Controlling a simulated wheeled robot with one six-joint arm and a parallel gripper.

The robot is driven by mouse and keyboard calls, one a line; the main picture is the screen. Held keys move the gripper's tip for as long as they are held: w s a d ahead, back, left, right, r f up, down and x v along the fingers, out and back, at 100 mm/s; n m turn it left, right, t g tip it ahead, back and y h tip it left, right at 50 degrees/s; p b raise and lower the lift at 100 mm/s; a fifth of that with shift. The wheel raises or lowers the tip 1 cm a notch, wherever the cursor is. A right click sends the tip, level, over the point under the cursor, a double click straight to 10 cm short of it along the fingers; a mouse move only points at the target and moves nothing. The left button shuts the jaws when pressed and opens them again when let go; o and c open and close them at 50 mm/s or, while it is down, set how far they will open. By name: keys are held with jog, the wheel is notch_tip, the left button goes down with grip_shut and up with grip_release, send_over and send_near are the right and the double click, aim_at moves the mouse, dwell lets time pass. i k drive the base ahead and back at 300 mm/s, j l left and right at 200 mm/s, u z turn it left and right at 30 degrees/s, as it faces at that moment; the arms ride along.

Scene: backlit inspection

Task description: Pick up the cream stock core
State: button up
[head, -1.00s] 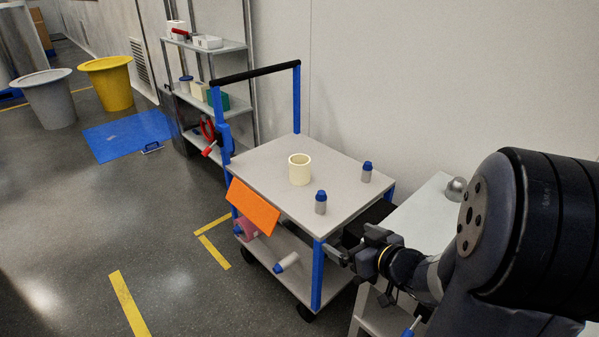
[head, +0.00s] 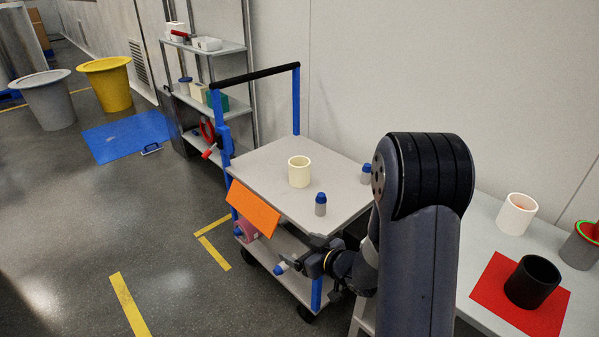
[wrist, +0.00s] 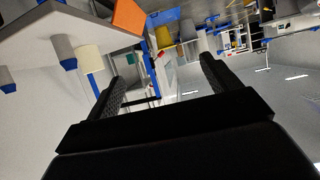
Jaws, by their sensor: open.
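The cream stock core (head: 299,172) is a short, open-topped hollow cylinder standing upright on the grey top of the cart (head: 262,160). It also shows in the tilted wrist view (wrist: 91,60), left of my fingers and outside the space between them. My gripper (head: 300,254) is beside the cart's near edge, lower than the top surface and apart from the core. In the wrist view its two dark fingers (wrist: 161,72) are spread with nothing between them.
Two grey bottles with blue caps stand on the cart top, one near the front (head: 320,204) and one at the right (head: 367,174). An orange panel (head: 253,208) hangs at the left edge. A side table holds a black cylinder (head: 532,282) and a white cup (head: 516,214).

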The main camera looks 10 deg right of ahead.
aim_at(299, 172)
jog(key=i+j+z, duration=0.25)
jog(key=j, duration=0.4)
jog(key=i+j+z, duration=0.15)
jog(key=i+z, duration=0.15)
jog(key=i, duration=0.25)
jog(key=i+j+z, duration=0.15)
jog(key=i, duration=0.25)
